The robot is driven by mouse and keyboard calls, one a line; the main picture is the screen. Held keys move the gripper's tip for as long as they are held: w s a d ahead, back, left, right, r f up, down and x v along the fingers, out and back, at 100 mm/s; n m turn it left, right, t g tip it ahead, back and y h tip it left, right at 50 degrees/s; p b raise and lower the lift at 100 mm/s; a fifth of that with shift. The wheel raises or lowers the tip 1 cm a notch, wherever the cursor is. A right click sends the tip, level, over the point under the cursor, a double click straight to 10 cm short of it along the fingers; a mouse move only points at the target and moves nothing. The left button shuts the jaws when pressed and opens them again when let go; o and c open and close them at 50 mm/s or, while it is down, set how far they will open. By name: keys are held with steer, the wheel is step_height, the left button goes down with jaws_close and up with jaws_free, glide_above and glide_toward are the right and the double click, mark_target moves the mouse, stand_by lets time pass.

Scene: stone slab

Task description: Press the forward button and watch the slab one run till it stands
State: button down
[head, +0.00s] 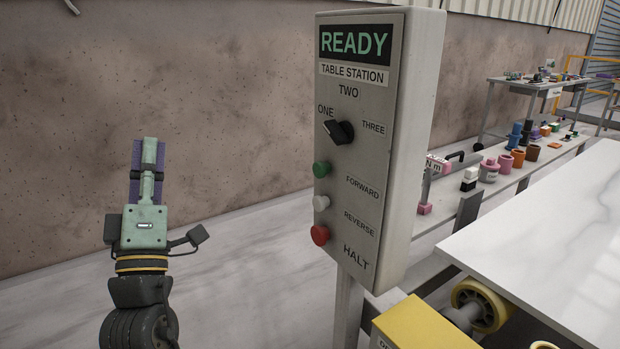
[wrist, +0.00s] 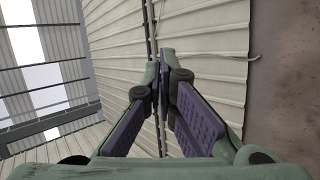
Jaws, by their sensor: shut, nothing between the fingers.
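The control box (head: 415,130) stands on a post, and its display reads READY above the label TABLE STATION. The dial (head: 339,131) is a black knob with ONE, TWO and THREE around it; its pointer appears turned toward ONE. Below it are the green button (head: 322,169) beside FORWARD, the white button (head: 321,202) beside REVERSE and the red button (head: 320,235) beside HALT. The pale slab (head: 550,215) lies at the right on rollers. My gripper (head: 149,145) is shut and empty, pointing up left of the box, apart from it. Its fingers (wrist: 163,60) meet in the wrist view.
A yellow housing (head: 425,325) and a yellow roller (head: 480,303) sit below the slab's near edge. A low bench (head: 440,212) with pots and small items runs behind the slab. A wall stands behind my gripper. The space between my gripper and the box is clear.

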mark_target(322, 169)
steer(key=w+d+f+g+h, duration=0.1)
steer(key=w+d+f+h, duration=0.2)
steer(key=d+h, duration=0.3)
steer(key=w+d+f+g+h+b, duration=0.1)
steer(key=w+d+f+g+h, duration=0.1)
steer(key=w+d+f+h, duration=0.2)
step_height(322, 169, down, 2)
steer(key=d+h, duration=0.2)
steer(key=h, duration=0.2)
steer(key=shift+w+d+f+b, duration=0.2)
steer(key=shift+d+b, duration=0.1)
steer(key=shift+d, duration=0.1)
steer(key=w+d+p, duration=0.2)
steer(key=w+d, duration=0.3)
steer(key=d, duration=0.2)
steer(key=shift+w+d, duration=0.1)
steer(key=shift+d, duration=0.05)
stand_by(0.6)
steer(key=shift+w+d+p, duration=0.2)
steer(key=shift+d+p, duration=0.05)
steer(key=shift+p, duration=0.1)
